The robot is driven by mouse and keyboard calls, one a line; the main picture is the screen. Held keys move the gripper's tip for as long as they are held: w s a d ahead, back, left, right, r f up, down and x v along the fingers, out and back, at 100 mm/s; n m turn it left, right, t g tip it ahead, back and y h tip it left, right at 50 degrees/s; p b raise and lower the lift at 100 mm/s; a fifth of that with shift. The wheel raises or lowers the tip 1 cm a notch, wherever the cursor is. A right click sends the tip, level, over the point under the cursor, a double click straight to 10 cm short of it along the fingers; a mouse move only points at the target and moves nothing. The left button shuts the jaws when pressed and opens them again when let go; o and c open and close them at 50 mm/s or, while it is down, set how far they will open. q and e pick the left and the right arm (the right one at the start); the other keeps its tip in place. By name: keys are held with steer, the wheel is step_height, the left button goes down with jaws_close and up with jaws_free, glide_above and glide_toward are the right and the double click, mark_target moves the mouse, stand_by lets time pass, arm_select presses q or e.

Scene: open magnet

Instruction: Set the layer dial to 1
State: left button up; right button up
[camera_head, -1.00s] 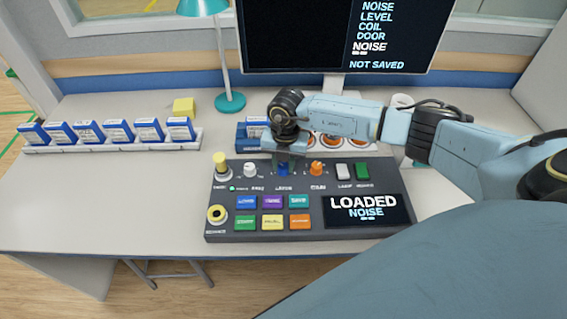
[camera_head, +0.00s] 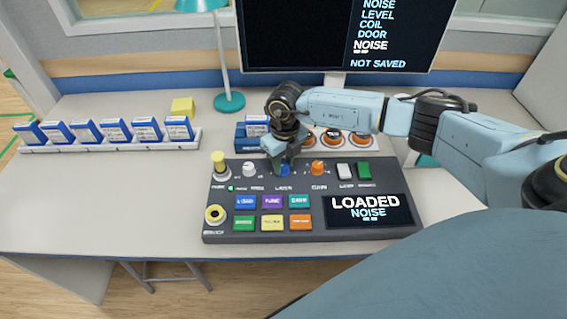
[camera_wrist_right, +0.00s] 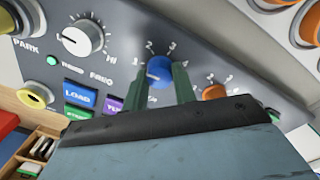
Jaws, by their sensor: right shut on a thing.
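The blue layer dial (camera_wrist_right: 160,68) stands on the dark console (camera_head: 225,192), with the numbers 1 to 4 printed around it in the right wrist view. My right gripper (camera_wrist_right: 163,80) is shut on it, one green finger on each side. A pale mark shows at the dial's lower left, towards the 1 side; I cannot tell exactly which number it meets. In the head view the dial (camera_head: 284,170) is mostly hidden under my right gripper (camera_head: 283,163). My left gripper is not in view.
An orange dial (camera_head: 318,168) is close on the right and a white knob (camera_head: 249,169) on the left. Coloured buttons (camera_head: 272,202) and a "LOADED NOISE" display (camera_head: 368,211) lie in front. A monitor (camera_head: 335,35) stands behind. The desk's left front is clear.

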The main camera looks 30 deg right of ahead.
mark_target(284, 164)
steer(key=shift+o, duration=0.2)
steer(key=shift+n, duration=0.7)
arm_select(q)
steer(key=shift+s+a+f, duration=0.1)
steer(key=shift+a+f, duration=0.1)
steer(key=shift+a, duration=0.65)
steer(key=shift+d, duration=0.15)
arm_select(e)
steer(key=shift+c, duration=0.2)
steer(key=o, duration=1)
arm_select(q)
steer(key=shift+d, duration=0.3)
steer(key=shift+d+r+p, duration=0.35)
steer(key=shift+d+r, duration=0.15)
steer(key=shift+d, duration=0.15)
arm_select(e)
step_height(284, 164, up, 13)
steer(key=shift+d+r, duration=0.2)
steer(key=shift+d, duration=0.05)
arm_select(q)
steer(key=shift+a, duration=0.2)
arm_select(e)
steer(key=shift+w, duration=0.1)
